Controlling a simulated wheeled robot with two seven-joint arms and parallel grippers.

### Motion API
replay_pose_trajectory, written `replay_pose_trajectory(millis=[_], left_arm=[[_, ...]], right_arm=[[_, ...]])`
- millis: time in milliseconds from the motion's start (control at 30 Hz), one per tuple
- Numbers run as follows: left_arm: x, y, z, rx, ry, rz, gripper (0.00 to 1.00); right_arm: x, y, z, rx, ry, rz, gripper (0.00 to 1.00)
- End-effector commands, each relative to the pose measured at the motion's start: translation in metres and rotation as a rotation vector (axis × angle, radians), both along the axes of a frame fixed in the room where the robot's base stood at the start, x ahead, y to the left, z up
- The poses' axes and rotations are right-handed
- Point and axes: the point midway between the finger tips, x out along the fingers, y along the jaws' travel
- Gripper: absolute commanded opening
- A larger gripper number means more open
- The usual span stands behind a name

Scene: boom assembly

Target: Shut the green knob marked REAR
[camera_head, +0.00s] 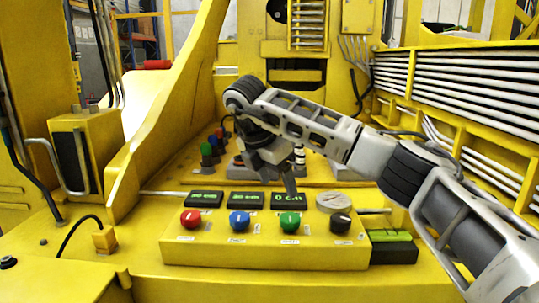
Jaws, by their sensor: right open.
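The green knob (290,222) is on the front of the yellow control box (200,251), third from the left in a row. A small white label sits below it, too small to read. My right gripper (279,184) is open and points down, above and behind the green knob, near the display over it. It appears apart from the knob. A pale line shows on the knob's face; its exact angle is hard to tell. My left gripper is not in view.
A red knob (191,218), a blue knob (239,221) and a black knob (340,223) share the row. Displays with green characters (204,199) and a round grey disc (333,202) lie behind them. A black block with a green top (392,247) stands at right. The space before the box is clear.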

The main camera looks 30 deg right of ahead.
Motion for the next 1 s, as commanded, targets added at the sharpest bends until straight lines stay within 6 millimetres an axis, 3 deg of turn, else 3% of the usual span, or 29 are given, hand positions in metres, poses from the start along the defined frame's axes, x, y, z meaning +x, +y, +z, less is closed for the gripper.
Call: replay_pose_trajectory(millis=[100, 333, 867, 1000], left_arm=[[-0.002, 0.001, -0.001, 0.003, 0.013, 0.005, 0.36], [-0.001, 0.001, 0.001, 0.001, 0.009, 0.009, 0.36], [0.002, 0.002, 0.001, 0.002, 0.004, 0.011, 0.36], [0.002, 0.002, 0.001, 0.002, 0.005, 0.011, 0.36]], right_arm=[[-0.002, 0.008, 0.025, -0.001, -0.004, -0.001, 0.66], [-0.004, 0.018, 0.044, -0.001, 0.000, 0.000, 0.66], [-0.004, 0.019, 0.046, 0.001, 0.001, 0.000, 0.66], [-0.003, 0.029, 0.034, 0.030, 0.019, 0.042, 0.66]])
